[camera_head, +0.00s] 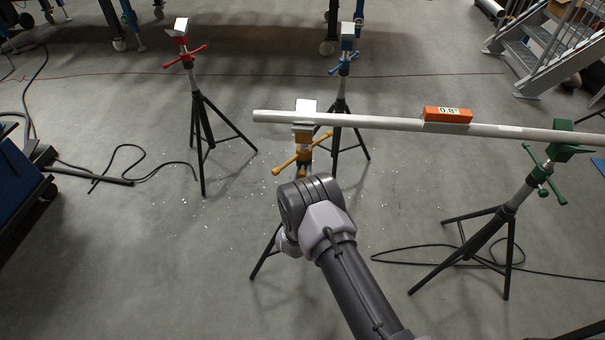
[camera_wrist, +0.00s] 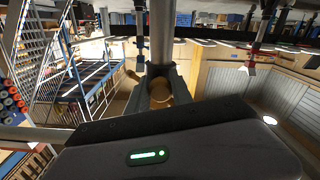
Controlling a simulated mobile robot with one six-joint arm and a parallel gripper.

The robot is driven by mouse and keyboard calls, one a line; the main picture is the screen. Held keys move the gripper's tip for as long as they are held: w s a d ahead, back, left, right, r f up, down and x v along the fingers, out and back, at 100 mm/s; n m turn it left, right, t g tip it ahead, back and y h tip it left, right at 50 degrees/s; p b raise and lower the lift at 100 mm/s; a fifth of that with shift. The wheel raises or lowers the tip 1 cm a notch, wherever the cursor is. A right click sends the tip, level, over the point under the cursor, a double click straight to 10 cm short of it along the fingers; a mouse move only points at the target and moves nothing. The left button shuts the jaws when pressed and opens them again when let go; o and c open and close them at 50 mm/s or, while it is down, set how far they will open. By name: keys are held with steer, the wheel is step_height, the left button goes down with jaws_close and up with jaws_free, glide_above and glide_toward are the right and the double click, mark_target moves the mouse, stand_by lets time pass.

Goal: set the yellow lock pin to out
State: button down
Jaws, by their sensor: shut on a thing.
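The yellow stand (camera_head: 303,139) stands at the centre of the head view, with a yellow cross handle (camera_head: 285,166) below its V-shaped head. My wrist covers the part of it below the handle. In the wrist view my gripper (camera_wrist: 161,84) has its two grey fingers closed around a round yellow-tan end, which I take as the yellow lock pin (camera_wrist: 159,93). The stand's grey column (camera_wrist: 160,35) runs just behind it. In the head view my fingers are hidden behind my wrist. I cannot tell how far out the pin sits.
A long white pipe (camera_head: 365,122) lies across the yellow stand and the green stand (camera_head: 532,175). An orange level (camera_head: 447,114) reading 0.8° sits on it. A red stand (camera_head: 187,52) and a blue stand (camera_head: 345,58) stand farther back. Cables lie on the floor.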

steer(key=shift+s+p, duration=0.55)
steer(key=shift+s, duration=0.8)
steer(key=c, duration=1.1)
jaws_free()
steer(key=s+p, duration=0.2)
steer(key=s, duration=0.4)
steer(key=s+p, duration=0.1)
steer(key=s, duration=0.4)
steer(key=s+p, duration=0.2)
steer(key=s, duration=0.4)
steer(key=shift+s+a+p, duration=0.3)
